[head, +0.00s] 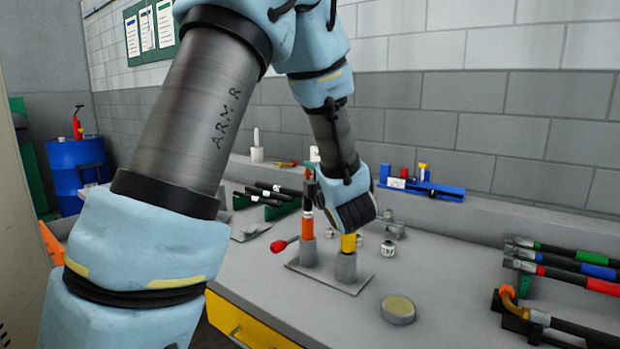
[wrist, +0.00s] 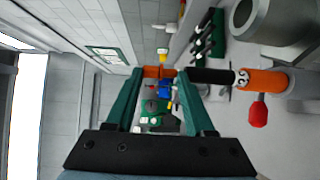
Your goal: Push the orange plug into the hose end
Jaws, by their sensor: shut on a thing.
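The orange plug (wrist: 158,72) is between the two green fingertips of my gripper (wrist: 157,75), which is shut on it. The black hose end (wrist: 212,76) lies in line with the plug, just right of the right fingertip in the wrist view. That fingertip hides whether plug and hose touch. In the head view the black hose end (head: 308,190) stands upright in an orange holder (head: 307,224) with a red-knobbed lever (head: 279,246). My gripper is at the hose top there, mostly hidden behind my arm.
A yellow post (head: 348,243) stands beside the holder on the same plate. A round tan-topped disc (head: 398,308) lies in front. Black hoses (head: 570,265) lie at the right, with a blue rack (head: 425,188) at the back. The bench front centre is mostly clear.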

